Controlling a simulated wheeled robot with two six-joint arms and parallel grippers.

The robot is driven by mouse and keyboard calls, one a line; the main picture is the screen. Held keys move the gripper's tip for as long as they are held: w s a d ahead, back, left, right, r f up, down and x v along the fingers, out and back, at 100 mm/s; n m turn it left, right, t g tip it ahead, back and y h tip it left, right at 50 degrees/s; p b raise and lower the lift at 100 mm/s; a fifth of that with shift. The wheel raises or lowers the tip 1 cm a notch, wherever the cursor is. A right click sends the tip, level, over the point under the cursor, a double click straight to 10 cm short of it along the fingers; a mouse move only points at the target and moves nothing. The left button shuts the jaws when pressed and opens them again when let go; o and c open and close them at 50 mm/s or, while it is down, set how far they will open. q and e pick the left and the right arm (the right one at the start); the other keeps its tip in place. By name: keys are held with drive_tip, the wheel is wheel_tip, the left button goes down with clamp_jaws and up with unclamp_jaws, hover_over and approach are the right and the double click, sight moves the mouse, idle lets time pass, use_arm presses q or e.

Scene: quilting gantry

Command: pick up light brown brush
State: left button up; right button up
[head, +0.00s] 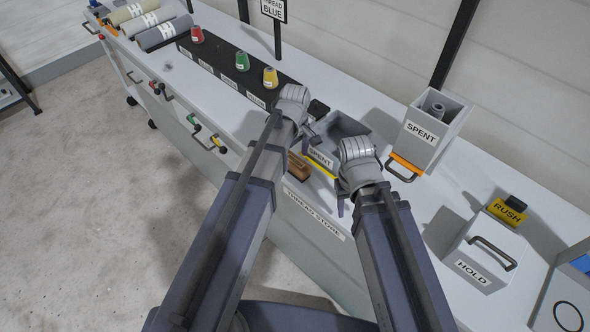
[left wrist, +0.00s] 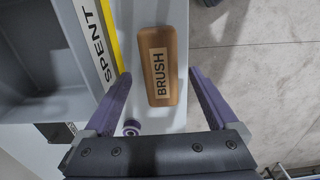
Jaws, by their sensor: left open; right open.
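The light brown brush (head: 299,167) lies on the white counter beside the grey SPENT bin, near the counter's front edge. In the left wrist view the brush (left wrist: 171,58), labelled BRUSH, lies lengthwise ahead between the two purple fingers. The fingers also show in the left wrist view (left wrist: 159,75). My right gripper (head: 343,203) is mostly hidden behind its own wrist, to the right of the brush.
The open SPENT bin (head: 342,128) stands just behind the brush. Red (head: 197,35), green (head: 242,62) and yellow (head: 271,78) thread cones stand on a black rack. A taller SPENT bin (head: 433,130) and a HOLD box (head: 487,251) stand to the right.

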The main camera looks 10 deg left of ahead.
sight(295, 161)
use_arm(q)
wheel_tip(295, 161, down, 3)
drive_tip(key=shift+r+b, duration=0.15)
drive_tip(key=shift+b, duration=0.7)
use_arm(e)
wheel_tip(295, 161, down, 3)
drive_tip(key=shift+r, duration=0.15)
use_arm(q)
drive_tip(key=shift+r, duration=0.1)
drive_tip(key=shift+c, duration=0.4)
use_arm(e)
drive_tip(key=shift+r, duration=0.1)
use_arm(q)
clamp_jaws()
drive_tip(key=shift+r, duration=0.15)
use_arm(e)
drive_tip(key=shift+r, duration=0.2)
use_arm(q)
wheel_tip(295, 161, up, 10)
drive_tip(key=p, duration=1)
use_arm(e)
wheel_tip(295, 161, up, 10)
drive_tip(key=shift+f, duration=0.15)
